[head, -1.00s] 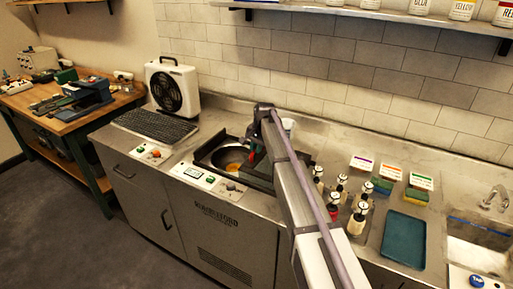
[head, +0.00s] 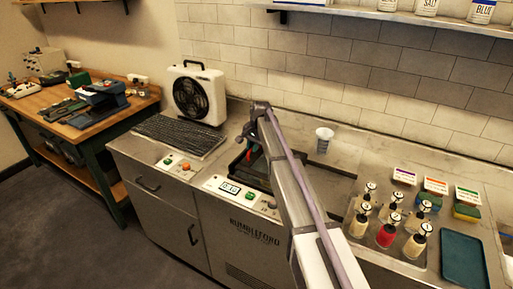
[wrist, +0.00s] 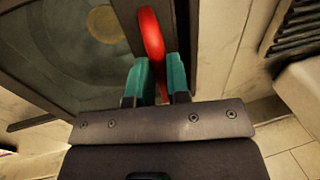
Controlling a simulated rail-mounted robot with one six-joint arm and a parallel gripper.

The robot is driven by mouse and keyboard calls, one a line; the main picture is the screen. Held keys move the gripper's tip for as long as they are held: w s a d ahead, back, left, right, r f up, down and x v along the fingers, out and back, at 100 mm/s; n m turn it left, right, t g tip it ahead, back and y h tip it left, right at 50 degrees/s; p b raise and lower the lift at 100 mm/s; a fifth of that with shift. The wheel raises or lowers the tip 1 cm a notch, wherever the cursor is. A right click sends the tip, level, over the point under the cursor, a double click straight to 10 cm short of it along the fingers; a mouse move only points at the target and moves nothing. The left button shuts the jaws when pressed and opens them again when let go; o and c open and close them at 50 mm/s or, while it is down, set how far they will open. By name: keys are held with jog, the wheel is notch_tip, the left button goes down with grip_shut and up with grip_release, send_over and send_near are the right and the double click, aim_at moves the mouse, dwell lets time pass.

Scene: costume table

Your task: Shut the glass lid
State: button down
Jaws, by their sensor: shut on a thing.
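The glass lid (wrist: 60,50) fills the upper left of the wrist view, a dark-framed pane with a pale round shape behind it. Its red handle (wrist: 151,38) stands at the frame's edge. My gripper (wrist: 158,80) has its two teal fingers closed on this handle. In the head view my gripper (head: 252,150) is small and partly behind my arm, over the dark-framed well (head: 232,168) in the counter unit. My arm hides most of the lid and the well there, so I cannot tell the lid's exact angle.
A control panel with a lit display (head: 230,188) fronts the unit. A white cup (head: 323,138) stands behind my arm. Several bottles (head: 387,233) and a teal tray (head: 465,260) are to the right.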

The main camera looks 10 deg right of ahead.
jog(key=shift+w+a, duration=0.6)
jog(key=shift+a, duration=0.05)
jog(key=c, duration=1.1)
grip_release()
jog(key=shift+a, duration=0.1)
notch_tip(320, 180, up, 11)
jog(key=s+d+p, duration=0.1)
jog(key=p, duration=0.9)
jog(key=shift+s+d+f+p, duration=0.2)
jog(key=shift+d+p, duration=0.15)
